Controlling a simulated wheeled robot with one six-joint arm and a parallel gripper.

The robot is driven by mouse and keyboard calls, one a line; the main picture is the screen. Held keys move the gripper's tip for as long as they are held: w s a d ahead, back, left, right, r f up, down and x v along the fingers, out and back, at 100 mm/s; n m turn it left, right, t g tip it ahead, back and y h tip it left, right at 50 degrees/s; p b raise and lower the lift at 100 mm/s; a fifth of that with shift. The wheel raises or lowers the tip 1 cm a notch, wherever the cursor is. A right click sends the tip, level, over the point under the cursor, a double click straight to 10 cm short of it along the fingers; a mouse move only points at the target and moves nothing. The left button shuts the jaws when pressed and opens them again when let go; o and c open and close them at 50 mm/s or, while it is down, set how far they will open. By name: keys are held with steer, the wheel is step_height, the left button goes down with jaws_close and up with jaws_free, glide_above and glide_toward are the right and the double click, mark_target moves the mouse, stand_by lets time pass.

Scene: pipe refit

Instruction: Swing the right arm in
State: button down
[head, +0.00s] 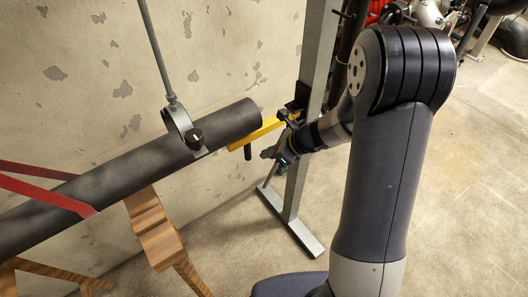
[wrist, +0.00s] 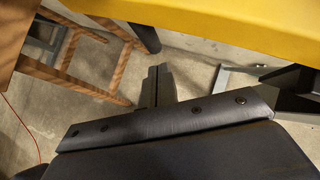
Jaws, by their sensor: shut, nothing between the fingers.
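The yellow right arm (head: 262,132) reaches left from a black bracket on the grey post, and its free end lies beside the open end of the dark pipe (head: 215,127). A short black peg (head: 248,152) hangs below that free end. In the wrist view the yellow arm (wrist: 230,22) crosses the top, with the black peg (wrist: 145,37) hanging to its left. My gripper (head: 268,153) is shut and empty, just right of the peg and below the yellow arm. Its shut fingers (wrist: 158,86) point toward the floor area near the peg, apart from it.
The grey post (head: 306,130) stands on a floor foot at the right of the pipe. A metal hanger clamp (head: 186,132) holds the pipe from above. A red strap (head: 45,195) and a wooden trestle (head: 155,235) are at the left. The floor at right is mostly clear.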

steer(key=p+v, duration=0.1)
steer(key=v, duration=1)
steer(key=shift+d+f, duration=0.35)
steer(key=shift+f, duration=0.05)
steer(key=a+r+x, duration=0.1)
steer(key=a+x, duration=0.1)
steer(key=x, duration=1)
steer(key=shift+w+r+n+b, duration=0.15)
steer(key=shift+r+n+b, duration=0.15)
steer(key=shift+n, duration=0.1)
steer(key=shift+a+f, duration=0.1)
steer(key=shift+a, duration=0.1)
